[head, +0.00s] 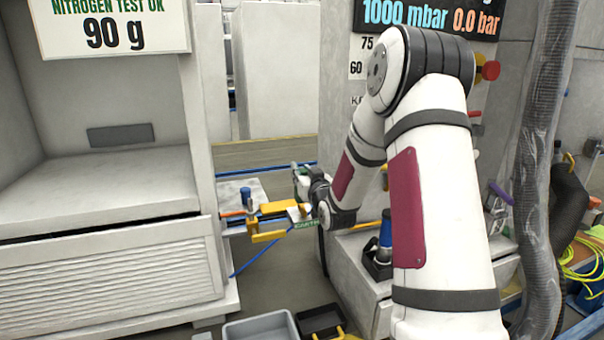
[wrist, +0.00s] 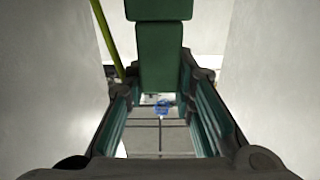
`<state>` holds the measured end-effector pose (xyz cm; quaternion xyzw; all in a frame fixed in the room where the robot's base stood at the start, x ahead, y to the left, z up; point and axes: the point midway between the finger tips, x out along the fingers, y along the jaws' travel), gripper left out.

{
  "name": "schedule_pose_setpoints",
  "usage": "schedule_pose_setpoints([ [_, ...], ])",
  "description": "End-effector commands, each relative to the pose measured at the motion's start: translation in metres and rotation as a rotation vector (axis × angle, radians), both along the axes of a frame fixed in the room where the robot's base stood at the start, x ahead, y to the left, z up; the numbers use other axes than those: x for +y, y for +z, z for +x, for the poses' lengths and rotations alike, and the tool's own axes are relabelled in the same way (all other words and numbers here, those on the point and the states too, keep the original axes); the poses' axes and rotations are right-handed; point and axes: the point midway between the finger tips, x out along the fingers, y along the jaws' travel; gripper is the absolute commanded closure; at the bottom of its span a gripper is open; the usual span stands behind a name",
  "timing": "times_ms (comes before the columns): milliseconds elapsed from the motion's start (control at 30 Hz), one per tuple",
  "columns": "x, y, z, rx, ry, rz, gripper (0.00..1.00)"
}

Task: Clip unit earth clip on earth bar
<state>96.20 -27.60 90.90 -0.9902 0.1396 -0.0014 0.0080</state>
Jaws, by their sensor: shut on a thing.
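My gripper (head: 302,184) is at the end of my arm, beside the lower right of the pale cabinet in the head view. In the wrist view, a dark green block-shaped piece (wrist: 160,58), apparently the earth clip, sits between the fingers (wrist: 160,100), with a yellow-green cable (wrist: 105,38) beside it. A green strip lettered EARTH (head: 306,225), apparently marking the earth bar, is just below my gripper. Yellow fittings (head: 268,236) stick out left of it. The contact between clip and bar is hidden, so I cannot tell whether they touch.
The pale cabinet (head: 110,275) stands close on the left, with a blue-topped post (head: 246,196) at its right edge. A grey bin (head: 262,329) sits low in front. A blue cylinder (head: 386,230) stands behind my arm. A grey corrugated hose (head: 535,190) hangs at right.

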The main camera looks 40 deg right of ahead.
Motion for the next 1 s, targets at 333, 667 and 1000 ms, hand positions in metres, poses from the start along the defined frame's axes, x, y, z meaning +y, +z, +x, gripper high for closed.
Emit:
schedule_pose_setpoints([
  [333, 0.0, 0.0, 0.0, -0.001, 0.0, 0.0, 1.0],
  [667, 0.0, -0.005, 0.0, 0.0, 0.0, -0.001, 1.0],
  [1000, 0.0, -0.013, 0.0, 0.0, 0.0, -0.001, 1.0],
])
